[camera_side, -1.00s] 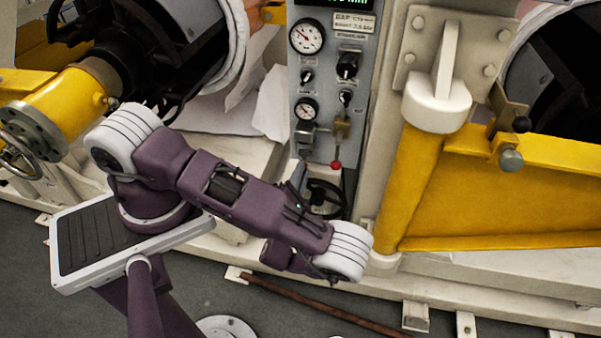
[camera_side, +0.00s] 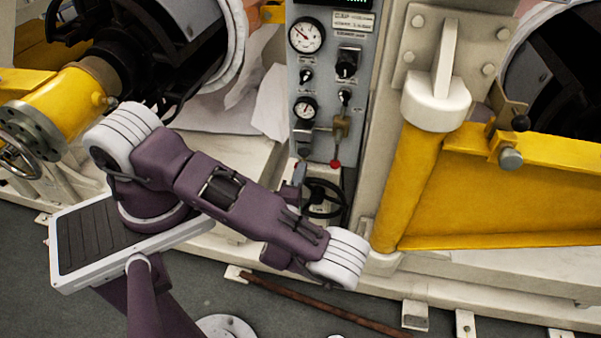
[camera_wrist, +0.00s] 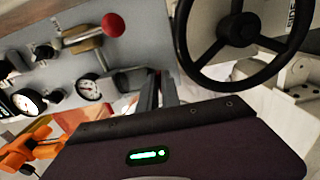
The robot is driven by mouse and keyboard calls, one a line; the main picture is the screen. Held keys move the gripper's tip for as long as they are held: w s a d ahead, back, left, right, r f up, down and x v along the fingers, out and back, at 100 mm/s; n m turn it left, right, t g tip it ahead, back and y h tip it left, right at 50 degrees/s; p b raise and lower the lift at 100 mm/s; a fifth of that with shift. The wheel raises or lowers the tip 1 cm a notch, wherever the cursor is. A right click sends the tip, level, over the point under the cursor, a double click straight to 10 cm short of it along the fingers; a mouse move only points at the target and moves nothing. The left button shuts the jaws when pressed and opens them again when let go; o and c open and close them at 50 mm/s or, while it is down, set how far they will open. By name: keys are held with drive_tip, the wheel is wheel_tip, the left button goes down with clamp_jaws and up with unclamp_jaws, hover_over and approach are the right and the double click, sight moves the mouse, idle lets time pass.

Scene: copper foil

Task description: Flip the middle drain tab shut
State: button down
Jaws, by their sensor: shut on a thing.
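My gripper (camera_wrist: 160,88) shows in the wrist view as two dark fingers close together, pointing at the lower part of the grey panel (camera_wrist: 125,55). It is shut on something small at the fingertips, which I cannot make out. I cannot pick out the middle drain tab in either view.
A black handwheel (camera_wrist: 237,32) is close to the right of the fingers in the wrist view. A red-knobbed lever (camera_wrist: 113,25) and several gauges (camera_wrist: 88,87) are to the left. A yellow frame (camera_side: 485,200) stands right of the panel in the side view.

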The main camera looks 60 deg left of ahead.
idle(0.3)
drive_tip(key=c, duration=1.6)
unclamp_jaws()
drive_tip(key=shift+o, duration=0.2)
drive_tip(key=shift+s+d, duration=0.1)
drive_tip(key=v, duration=0.7)
